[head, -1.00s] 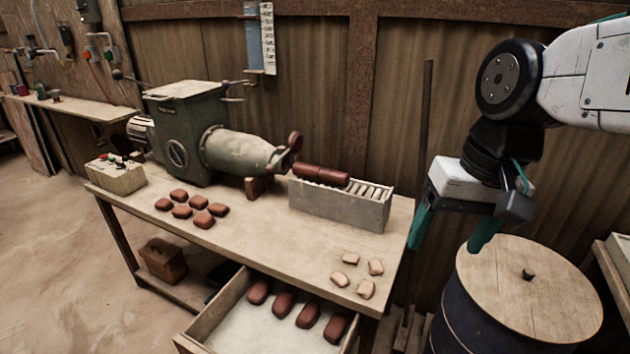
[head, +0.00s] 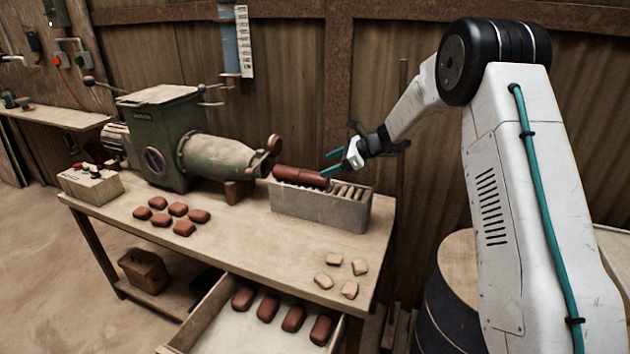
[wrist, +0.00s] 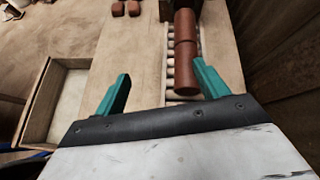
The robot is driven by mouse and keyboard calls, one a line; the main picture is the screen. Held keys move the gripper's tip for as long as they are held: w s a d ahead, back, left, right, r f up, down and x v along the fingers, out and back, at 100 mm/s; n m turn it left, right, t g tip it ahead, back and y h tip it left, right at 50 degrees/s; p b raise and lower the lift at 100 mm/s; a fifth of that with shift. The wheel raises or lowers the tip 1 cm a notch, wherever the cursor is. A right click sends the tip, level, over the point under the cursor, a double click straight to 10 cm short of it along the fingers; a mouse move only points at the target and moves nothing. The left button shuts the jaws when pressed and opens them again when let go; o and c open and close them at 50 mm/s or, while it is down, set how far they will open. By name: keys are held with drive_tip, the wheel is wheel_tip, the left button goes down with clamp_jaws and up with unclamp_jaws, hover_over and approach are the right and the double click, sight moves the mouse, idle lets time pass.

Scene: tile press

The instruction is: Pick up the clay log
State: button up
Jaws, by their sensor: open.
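The clay log (head: 300,176) is a reddish-brown cylinder with a seam partway along. It lies on the roller rack (head: 318,208) in front of the green press's nozzle. In the wrist view the log (wrist: 185,55) points away from me, its near end close to the right finger. My gripper (head: 330,168) has teal fingers and is at the log's right end, seen from the head. In the wrist view my gripper (wrist: 160,85) is open, with nothing between its fingertips. I cannot tell whether a finger touches the log.
The green press (head: 165,145) stands left of the rack. Several red tiles (head: 172,215) and pale tiles (head: 340,275) lie on the table (head: 240,245). An open drawer (head: 225,335) holds more red pieces. A corrugated wall (head: 290,80) stands close behind.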

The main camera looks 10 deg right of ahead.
sight(315, 176)
drive_tip(key=w+f+m, duration=0.1)
drive_tip(key=w+d+f, duration=0.1)
drive_tip(key=f, duration=0.1)
drive_tip(key=w+d+f+m+t, duration=0.1)
drive_tip(key=w+f, duration=0.1)
drive_tip(key=shift+f+m, duration=0.15)
drive_tip(key=shift+m, duration=0.15)
drive_tip(key=shift+x, duration=1.25)
drive_tip(key=x, duration=0.5)
drive_tip(key=shift+w, duration=0.2)
drive_tip(key=c, duration=1.2)
drive_tip(key=shift+c, duration=0.9)
drive_tip(key=shift+d, duration=0.1)
